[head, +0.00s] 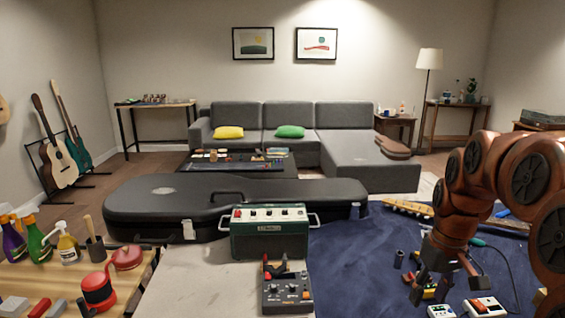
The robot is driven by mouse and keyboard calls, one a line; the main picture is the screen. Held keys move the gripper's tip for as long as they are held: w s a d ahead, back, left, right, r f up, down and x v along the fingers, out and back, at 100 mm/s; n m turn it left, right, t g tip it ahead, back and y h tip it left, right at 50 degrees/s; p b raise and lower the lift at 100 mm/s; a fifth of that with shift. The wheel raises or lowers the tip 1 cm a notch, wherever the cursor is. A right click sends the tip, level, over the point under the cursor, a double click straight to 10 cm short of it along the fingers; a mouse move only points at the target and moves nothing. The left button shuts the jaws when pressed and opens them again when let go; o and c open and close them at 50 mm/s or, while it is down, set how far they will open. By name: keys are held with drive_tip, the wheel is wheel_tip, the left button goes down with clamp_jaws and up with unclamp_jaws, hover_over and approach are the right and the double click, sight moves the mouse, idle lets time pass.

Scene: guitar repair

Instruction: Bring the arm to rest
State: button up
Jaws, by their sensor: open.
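My arm, in orange-brown and black, comes in from the right of the head view and bends down over the dark blue mat (350,255). My gripper (428,292) points down above the mat, with its fingers apart. A small red and yellow item (430,293) shows just behind or between the fingers; I cannot tell if they touch it. Nothing is clearly held.
A green amplifier (268,232) and a dark pedal box (287,292) stand left of the mat. Small pedals (484,306) and a cable lie near my gripper. A black guitar case (160,205) lies behind. Spray bottles (67,243) stand on the left table.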

drive_tip(key=s+a+f+g, duration=0.1)
drive_tip(key=s+a+f, duration=0.1)
drive_tip(key=s+a, duration=0.45)
drive_tip(key=s+a+f+m+g, duration=0.1)
drive_tip(key=s+a+f, duration=0.2)
drive_tip(key=s, duration=0.7)
drive_tip(key=s+a+f+g, duration=0.1)
drive_tip(key=s+a+f, duration=0.1)
drive_tip(key=s+a, duration=0.45)
wheel_tip(320, 180, up, 13)
drive_tip(key=d+t+p, duration=0.1)
drive_tip(key=p, duration=1.1)
drive_tip(key=shift+s+h+p, duration=0.3)
drive_tip(key=shift+h, duration=0.1)
drive_tip(key=shift+r, duration=0.1)
